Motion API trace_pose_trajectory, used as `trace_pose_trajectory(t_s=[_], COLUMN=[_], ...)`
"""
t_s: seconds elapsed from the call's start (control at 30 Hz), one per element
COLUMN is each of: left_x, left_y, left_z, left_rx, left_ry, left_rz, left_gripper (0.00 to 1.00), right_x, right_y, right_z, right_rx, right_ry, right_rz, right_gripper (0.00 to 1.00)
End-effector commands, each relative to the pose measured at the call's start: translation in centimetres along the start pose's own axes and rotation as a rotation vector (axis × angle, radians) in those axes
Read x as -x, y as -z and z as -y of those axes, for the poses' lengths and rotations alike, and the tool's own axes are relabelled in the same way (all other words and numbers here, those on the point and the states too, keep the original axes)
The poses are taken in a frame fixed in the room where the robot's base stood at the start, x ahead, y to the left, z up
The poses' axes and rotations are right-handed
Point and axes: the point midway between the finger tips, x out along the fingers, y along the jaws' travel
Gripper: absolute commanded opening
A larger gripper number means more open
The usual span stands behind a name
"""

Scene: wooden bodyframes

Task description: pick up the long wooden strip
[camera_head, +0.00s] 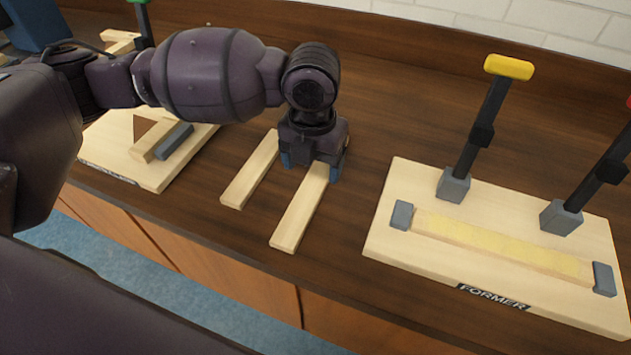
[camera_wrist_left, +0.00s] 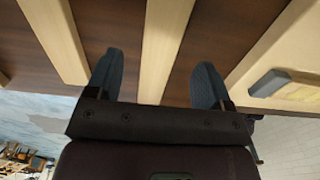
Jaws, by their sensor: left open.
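Two pale wooden strips lie side by side on the dark wooden bench in the head view: a left strip (camera_head: 251,171) and a right strip (camera_head: 298,212). My left gripper (camera_head: 311,174) points down over the far part of the right strip, with its blue-grey fingers open on either side. It hides the strip's far end. In the left wrist view, this strip (camera_wrist_left: 165,38) runs between the open fingers (camera_wrist_left: 163,62), with gaps on both sides. The left strip (camera_wrist_left: 55,36) lies outside the fingers. My right gripper is not in view.
A board marked FORMER (camera_head: 400,255) stands to the right, with a yellowish strip (camera_head: 500,246) between grey blocks and upright clamps, one yellow-topped (camera_head: 509,67). Another board (camera_head: 165,180) with small wooden pieces lies left. A brick wall (camera_head: 560,20) stands behind. Bare bench separates the strips from FORMER.

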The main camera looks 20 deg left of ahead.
Motion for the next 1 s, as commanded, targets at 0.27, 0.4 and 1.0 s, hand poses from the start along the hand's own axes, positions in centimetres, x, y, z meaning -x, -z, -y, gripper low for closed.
trace_pose_trajectory(t_s=[0.27,0.4,1.0], left_x=[-4.0,-4.3,-4.2], left_y=[0.5,0.5,0.5], left_z=[0.1,0.1,0.1], left_rx=[0.000,0.000,0.000], left_ry=[-0.001,0.000,-0.001], left_rz=[-0.007,-0.002,-0.001], left_gripper=[0.74,0.74,0.18], right_x=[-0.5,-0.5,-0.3], right_y=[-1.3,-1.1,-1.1], right_z=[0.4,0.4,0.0], right_rx=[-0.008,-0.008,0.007], right_ry=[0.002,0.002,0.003], right_rz=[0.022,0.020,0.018], right_gripper=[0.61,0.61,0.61])
